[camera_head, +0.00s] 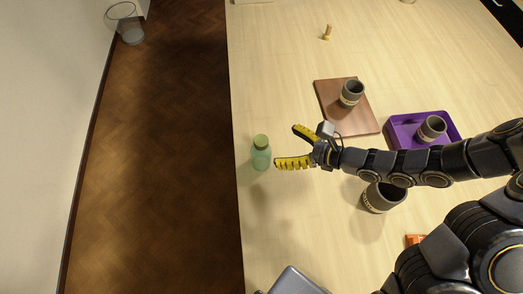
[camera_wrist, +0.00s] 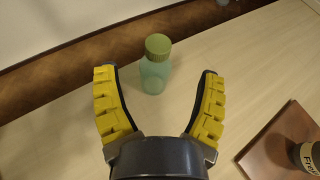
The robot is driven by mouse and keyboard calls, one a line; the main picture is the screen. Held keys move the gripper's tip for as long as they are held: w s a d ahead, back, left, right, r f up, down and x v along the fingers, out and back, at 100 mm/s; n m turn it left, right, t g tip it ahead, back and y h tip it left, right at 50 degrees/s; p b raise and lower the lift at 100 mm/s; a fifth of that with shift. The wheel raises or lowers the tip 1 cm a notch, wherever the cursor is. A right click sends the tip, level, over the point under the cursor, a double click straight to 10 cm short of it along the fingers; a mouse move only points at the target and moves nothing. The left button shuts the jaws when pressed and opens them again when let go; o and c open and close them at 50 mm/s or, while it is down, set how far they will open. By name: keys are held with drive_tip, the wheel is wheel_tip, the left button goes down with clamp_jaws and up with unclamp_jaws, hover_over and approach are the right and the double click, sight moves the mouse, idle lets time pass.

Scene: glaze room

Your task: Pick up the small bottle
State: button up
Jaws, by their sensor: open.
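The small bottle (camera_head: 261,158) is pale green with a darker green cap. It stands upright near the left edge of the table (camera_head: 290,60) in the head view. My gripper (camera_head: 284,147) is open, just to the right of the bottle, with its yellow-padded fingers pointing toward it. In the wrist view the bottle (camera_wrist: 155,70) stands ahead, in line with the gap between the open fingers of my gripper (camera_wrist: 156,75). No contact between fingers and bottle shows.
A purple tray (camera_head: 398,131) holds another cup (camera_head: 431,128). A larger grey pot (camera_head: 382,197) stands below my arm. A small yellowish object (camera_head: 327,32) stands farther back. A grey item (camera_head: 295,281) lies at the front.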

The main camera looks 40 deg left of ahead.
sight(262, 141)
drive_tip(key=shift+f+x, duration=0.2)
drive_tip(key=shift+x, duration=3.4)
drive_tip(key=shift+d, duration=0.1)
drive_tip(key=c, duration=1.2)
